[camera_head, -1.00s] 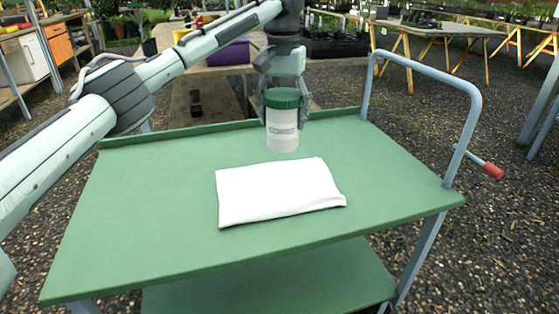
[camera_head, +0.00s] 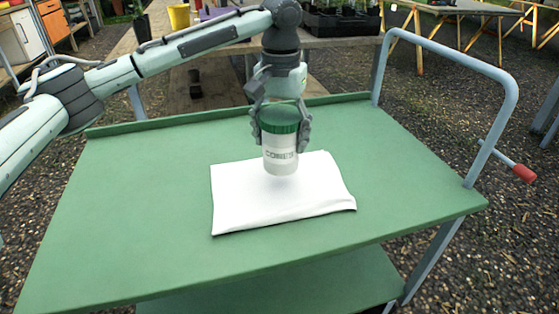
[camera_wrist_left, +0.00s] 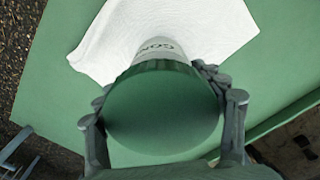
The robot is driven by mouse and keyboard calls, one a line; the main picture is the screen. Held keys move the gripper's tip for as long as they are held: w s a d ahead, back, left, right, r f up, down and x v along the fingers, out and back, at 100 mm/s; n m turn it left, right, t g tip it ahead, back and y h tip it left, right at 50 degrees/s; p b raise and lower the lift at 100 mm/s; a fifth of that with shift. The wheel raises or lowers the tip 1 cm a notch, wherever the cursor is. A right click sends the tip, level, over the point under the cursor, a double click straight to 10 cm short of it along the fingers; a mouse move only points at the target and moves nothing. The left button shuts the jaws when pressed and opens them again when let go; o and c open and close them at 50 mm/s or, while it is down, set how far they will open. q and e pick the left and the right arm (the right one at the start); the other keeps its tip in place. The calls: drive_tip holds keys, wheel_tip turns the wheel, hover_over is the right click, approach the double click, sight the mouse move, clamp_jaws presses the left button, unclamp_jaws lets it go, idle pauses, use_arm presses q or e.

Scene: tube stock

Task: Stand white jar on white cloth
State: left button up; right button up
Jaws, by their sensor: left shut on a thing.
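The white jar (camera_head: 280,155) with a green lid is upright in my left gripper (camera_head: 281,125), whose fingers are shut on it from both sides near the lid. In the head view the jar's lower end overlaps the back part of the white cloth (camera_head: 250,205). The jar appears to be a little above the cloth; whether it touches is hard to tell. In the left wrist view the green lid (camera_wrist_left: 163,110) fills the middle between the fingers, with the cloth (camera_wrist_left: 100,40) beyond it. My right gripper is not in view.
The cloth lies flat on the green cart top (camera_head: 130,220), which is otherwise clear. A raised lip runs along its back edge. A grey handle rail (camera_head: 500,80) with a red grip (camera_head: 523,173) stands at the right. Benches with plants are behind.

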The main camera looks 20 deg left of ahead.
sight(280, 160)
use_arm(q)
drive_tip(key=shift+s+d+f, duration=0.1)
drive_tip(key=shift+s+f, duration=0.3)
drive_tip(key=shift+s, duration=0.2)
wheel_tip(280, 160, down, 4)
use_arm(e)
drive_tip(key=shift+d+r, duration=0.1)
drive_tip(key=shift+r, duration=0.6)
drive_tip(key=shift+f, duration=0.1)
